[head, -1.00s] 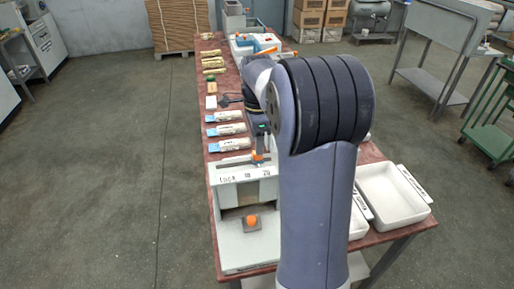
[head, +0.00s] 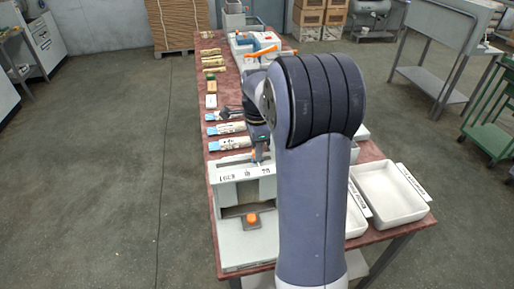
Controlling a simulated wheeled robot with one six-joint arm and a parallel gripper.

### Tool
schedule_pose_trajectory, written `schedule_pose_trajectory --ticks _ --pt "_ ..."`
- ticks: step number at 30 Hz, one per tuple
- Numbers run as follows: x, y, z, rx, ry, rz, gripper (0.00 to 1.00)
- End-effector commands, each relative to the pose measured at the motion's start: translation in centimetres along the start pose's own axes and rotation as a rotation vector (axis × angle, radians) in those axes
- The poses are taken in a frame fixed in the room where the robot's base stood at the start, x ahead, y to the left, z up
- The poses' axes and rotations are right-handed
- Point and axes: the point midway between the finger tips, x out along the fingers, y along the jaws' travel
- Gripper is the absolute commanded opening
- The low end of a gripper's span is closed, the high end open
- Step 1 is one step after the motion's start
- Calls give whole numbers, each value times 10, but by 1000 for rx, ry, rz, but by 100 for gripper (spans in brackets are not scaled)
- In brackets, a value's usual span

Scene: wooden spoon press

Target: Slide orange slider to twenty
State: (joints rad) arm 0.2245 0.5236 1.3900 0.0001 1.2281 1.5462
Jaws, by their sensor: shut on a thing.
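A grey-white press box (head: 228,186) stands at the near end of the table, with a slot along its top and printed scale marks on its front edge. The mark that looks like 20 (head: 263,169) is toward the right end. The orange slider (head: 254,154) shows as a small orange patch at the slot's right part. My gripper (head: 258,158) points down there, shut on the slider. The fingers and my arm hide most of it, so its exact alignment with the mark cannot be told.
Labelled packets (head: 226,128) lie behind the press along the table's left side. White trays (head: 390,193) stand at the right. Another device with an orange lever (head: 262,52) is at the far end. My upper arm blocks the table's middle right.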

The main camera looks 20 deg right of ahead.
Motion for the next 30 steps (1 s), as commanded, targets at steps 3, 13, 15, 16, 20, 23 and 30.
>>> schedule_pose_trajectory --ticks 3,13,15,16,20,23,30 --pt "0 0 0 0 0 0 5" --pt "0 0 0 0 0 0 0" --pt "-1 0 -5 2 0 0 0" --pt "-1 0 -8 2 0 0 0" --pt "0 0 -19 2 0 0 0" --pt "0 0 -19 0 2 -1 0" --pt "0 0 -20 0 3 -1 33"
